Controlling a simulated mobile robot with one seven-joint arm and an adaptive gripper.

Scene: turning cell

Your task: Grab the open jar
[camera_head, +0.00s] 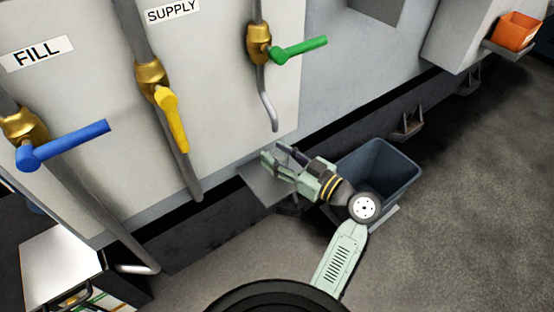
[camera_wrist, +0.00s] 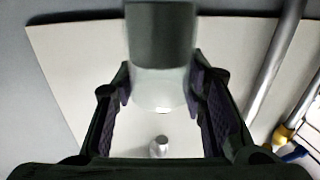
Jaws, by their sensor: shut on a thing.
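My gripper (camera_head: 276,154) is low in front of the white panel, just under the bent grey spout and over a small grey shelf. In the wrist view its two padded fingers (camera_wrist: 160,84) stand on either side of a pale, see-through round body, which I take to be the open jar (camera_wrist: 158,94). The fingers are shut on it. A dark green-grey cylinder (camera_wrist: 160,35) shows directly above the pale body; I cannot tell whether it is part of the jar. In the head view the jar cannot be made out between the fingers.
The panel carries a blue valve handle (camera_head: 70,143), a yellow one (camera_head: 172,118) and a green one (camera_head: 300,47) above the spout (camera_head: 268,108). A grey-blue bin (camera_head: 395,170) stands beside my wrist. An orange box (camera_head: 517,32) is far right. Floor at right is clear.

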